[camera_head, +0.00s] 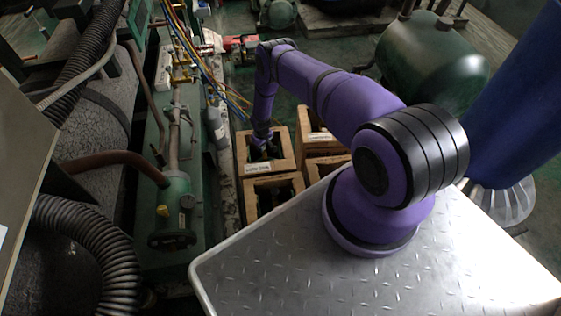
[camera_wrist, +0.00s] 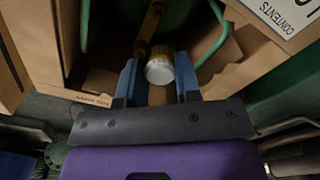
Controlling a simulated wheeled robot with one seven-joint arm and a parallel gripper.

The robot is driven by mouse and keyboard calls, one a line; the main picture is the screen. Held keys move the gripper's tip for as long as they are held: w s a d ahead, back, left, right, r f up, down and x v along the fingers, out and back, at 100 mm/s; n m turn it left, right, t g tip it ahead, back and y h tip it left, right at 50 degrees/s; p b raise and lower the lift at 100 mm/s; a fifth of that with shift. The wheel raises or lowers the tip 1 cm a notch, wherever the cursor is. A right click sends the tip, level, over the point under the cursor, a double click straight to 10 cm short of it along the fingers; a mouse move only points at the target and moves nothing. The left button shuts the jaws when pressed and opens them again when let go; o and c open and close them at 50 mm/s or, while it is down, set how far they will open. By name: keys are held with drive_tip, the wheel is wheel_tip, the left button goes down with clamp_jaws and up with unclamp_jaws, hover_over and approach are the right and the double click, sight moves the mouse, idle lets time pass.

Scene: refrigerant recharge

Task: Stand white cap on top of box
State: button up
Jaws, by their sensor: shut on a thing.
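In the wrist view a small white cap (camera_wrist: 160,71) sits between the two blue fingers of my gripper (camera_wrist: 158,82), which is shut on it. A brass-coloured piece (camera_wrist: 151,22) shows just beyond the cap; I cannot tell whether the two are joined. The brown box (camera_wrist: 50,50) lies around and below the fingers, its inside dark, with green curved edges showing. In the head view my gripper (camera_head: 262,146) points down into the open top of the back left box (camera_head: 262,170), and the cap is hidden there.
Other open brown boxes stand close by, one in front (camera_head: 272,184) and one to the right (camera_head: 318,137). A white label reading CONTENTS (camera_wrist: 290,16) is at the upper right of the wrist view. Green pipework (camera_head: 173,190) stands left; a green tank (camera_head: 430,62) stands at the back right.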

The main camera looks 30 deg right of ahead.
drive_tip(key=w+a+r, duration=0.1)
drive_tip(key=a+r, duration=0.1)
drive_tip(key=r, duration=0.9)
drive_tip(key=a+r, duration=0.2)
drive_tip(key=r, duration=0.9)
drive_tip(key=s+a+r+m, duration=0.1)
drive_tip(key=s+a+r, duration=0.15)
drive_tip(key=r, duration=0.55)
drive_tip(key=s+a+r+m, duration=0.1)
drive_tip(key=s+r, duration=0.2)
drive_tip(key=r, duration=0.5)
drive_tip(key=s+d+f+m, duration=0.1)
drive_tip(key=s+d+f, duration=0.1)
drive_tip(key=s+f, duration=0.75)
drive_tip(key=s+d+f, duration=0.3)
drive_tip(key=s+f, duration=0.3)
drive_tip(key=f, duration=0.6)
drive_tip(key=s+d+f+m, duration=0.1)
drive_tip(key=s+d+f, duration=0.1)
drive_tip(key=s+f, duration=0.75)
hover_over(285, 164)
drive_tip(key=f, duration=0.2)
drive_tip(key=shift+s+f, duration=0.25)
drive_tip(key=shift+f, duration=0.15)
drive_tip(key=shift+w+f, duration=0.15)
drive_tip(key=shift+w, duration=0.2)
drive_tip(key=shift+f, duration=1.65)
